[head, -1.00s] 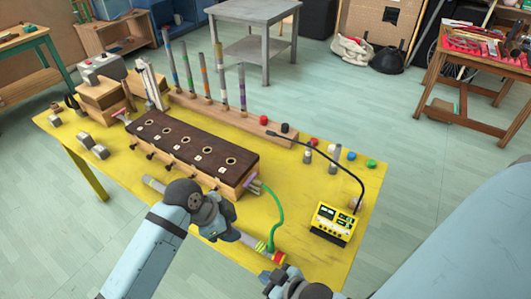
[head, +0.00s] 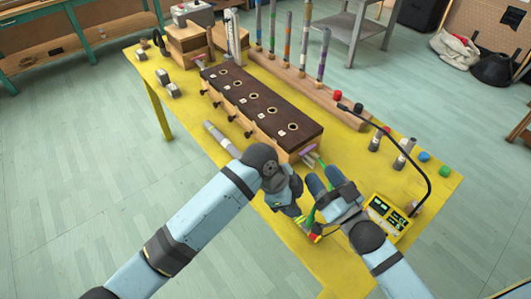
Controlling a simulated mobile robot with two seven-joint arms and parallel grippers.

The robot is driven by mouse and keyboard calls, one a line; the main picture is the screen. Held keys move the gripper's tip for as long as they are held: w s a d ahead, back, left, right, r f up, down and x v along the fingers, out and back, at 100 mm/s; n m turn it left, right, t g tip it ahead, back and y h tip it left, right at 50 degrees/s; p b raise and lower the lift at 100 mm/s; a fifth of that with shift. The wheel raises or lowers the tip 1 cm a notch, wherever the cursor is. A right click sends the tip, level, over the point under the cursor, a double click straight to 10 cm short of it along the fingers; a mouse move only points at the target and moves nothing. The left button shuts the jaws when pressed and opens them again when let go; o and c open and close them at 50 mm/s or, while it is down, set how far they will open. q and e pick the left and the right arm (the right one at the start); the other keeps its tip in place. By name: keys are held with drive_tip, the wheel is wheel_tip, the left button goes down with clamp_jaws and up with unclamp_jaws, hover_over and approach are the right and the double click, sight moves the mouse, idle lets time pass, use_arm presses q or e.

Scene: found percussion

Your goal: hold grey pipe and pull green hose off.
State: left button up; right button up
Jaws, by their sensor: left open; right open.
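The grey pipe (head: 221,138) lies along the table's front side, its middle hidden behind my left arm and gripper. Its right end shows yellow-green bands and a red tip (head: 315,238). The green hose (head: 311,216) shows in short pieces near that end and beside the wooden box; the rest is hidden behind my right gripper. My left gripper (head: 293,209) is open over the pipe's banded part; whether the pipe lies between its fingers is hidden. My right gripper (head: 318,184) is open, just above and right of the left one, close to the hose.
The wooden box with holes (head: 262,100) stands behind the pipe. A yellow meter (head: 385,214) with a black cable is right of my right gripper. Colored tubes stand in a rack (head: 300,82) at the back. Several small caps and pegs lie at the right of the yellow table (head: 198,112).

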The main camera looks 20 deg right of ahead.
drive_tip(key=w+a+r+n+t+y, duration=0.1)
drive_tip(key=w+a+r+n+y, duration=0.2)
drive_tip(key=w+r+n+y, duration=0.45)
drive_tip(key=w+a+r+n+g+y, duration=0.35)
drive_tip(key=a+n+g, duration=0.3)
drive_tip(key=n, duration=0.25)
drive_tip(key=w+a+r+n+g+y, duration=0.3)
drive_tip(key=a+r+n+g+y, duration=0.15)
drive_tip(key=a+n, duration=0.45)
drive_tip(key=s+a+f+n+g+h, duration=0.2)
drive_tip(key=a+f+n+g, duration=0.1)
drive_tip(key=a+n+g, duration=0.4)
wheel_tip(320, 180, down, 9)
drive_tip(key=s+n+g+h, duration=0.2)
drive_tip(key=n+g+h, duration=0.2)
drive_tip(key=n+h, duration=0.35)
drive_tip(key=w+d+f+n+t+h, duration=0.1)
drive_tip(key=w+d+f+h, duration=0.25)
drive_tip(key=d+h, duration=0.35)
drive_tip(key=w+d+f+h, duration=0.2)
drive_tip(key=d+f+h, duration=0.25)
drive_tip(key=d, duration=0.45)
wheel_tip(320, 180, down, 14)
drive_tip(key=shift+a+f, duration=0.1)
drive_tip(key=shift+a, duration=0.05)
drive_tip(key=shift+c, duration=0.4)
